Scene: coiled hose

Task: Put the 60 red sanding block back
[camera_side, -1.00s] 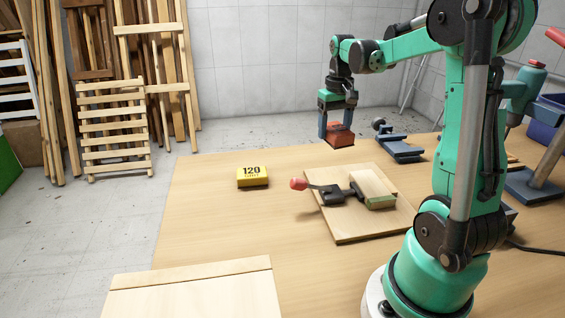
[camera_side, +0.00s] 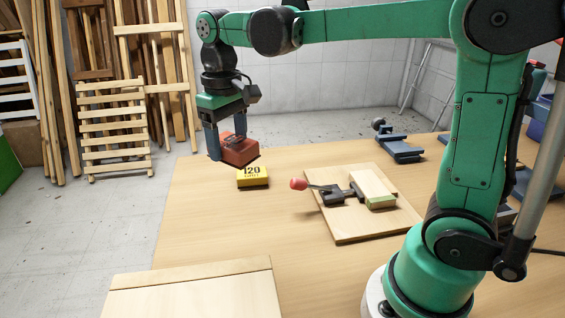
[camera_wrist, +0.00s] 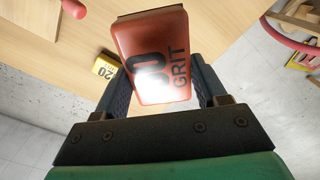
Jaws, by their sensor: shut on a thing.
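The red sanding block (camera_side: 239,150) is in my gripper (camera_side: 228,143), held in the air above the far left part of the table. In the wrist view the red block (camera_wrist: 151,52) shows "GRIT" and a partly glared number, between the two dark fingers of my gripper (camera_wrist: 165,95). A yellow block marked 120 (camera_side: 252,178) lies on the table, just below and right of the red block in the side view. The yellow block also shows in the wrist view (camera_wrist: 105,67), left of the held block.
A board (camera_side: 345,222) carries a toggle clamp with a red-tipped handle (camera_side: 298,184) and a light wood piece (camera_side: 373,187). A blue tool (camera_side: 400,149) lies at the back. A pale panel (camera_side: 200,295) is at the front left. Bare table lies between.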

